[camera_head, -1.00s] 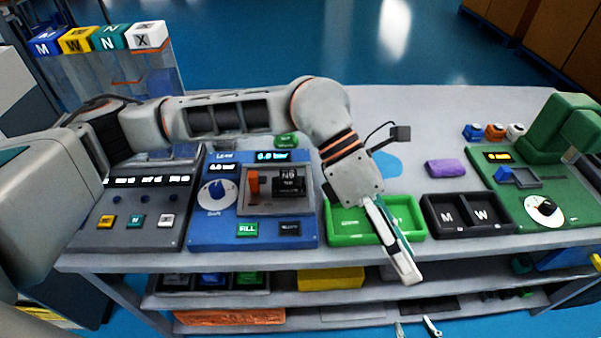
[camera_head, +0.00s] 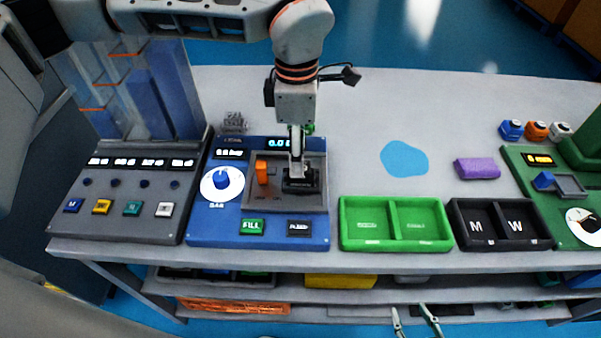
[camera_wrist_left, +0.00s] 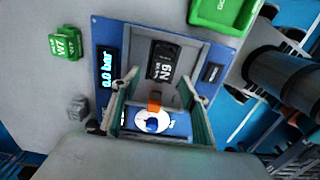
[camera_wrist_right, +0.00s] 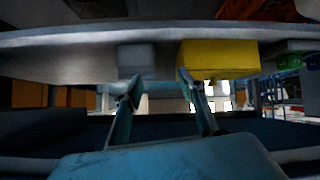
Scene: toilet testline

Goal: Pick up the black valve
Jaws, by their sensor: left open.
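The black valve (camera_head: 300,183) sits in the grey recess of the blue pressure station (camera_head: 205,228). In the left wrist view the valve (camera_wrist_left: 163,62), marked N9, lies just beyond my left fingertips. My left gripper (camera_head: 297,170) points down over the valve in the head view and partly hides it. In the left wrist view its two fingers (camera_wrist_left: 160,80) are apart, with an orange part and the dial below between them. Whether a finger touches the valve cannot be told. My right gripper (camera_head: 415,312) is low in front of the table, open and empty, also in the right wrist view (camera_wrist_right: 165,82).
An orange lever (camera_head: 262,172) stands left of the valve. A green tray (camera_head: 395,244) and a black tray marked M and W (camera_head: 500,243) are to the right. A purple block (camera_head: 477,168) lies behind them. A green W7 block (camera_wrist_left: 66,44) is near the station.

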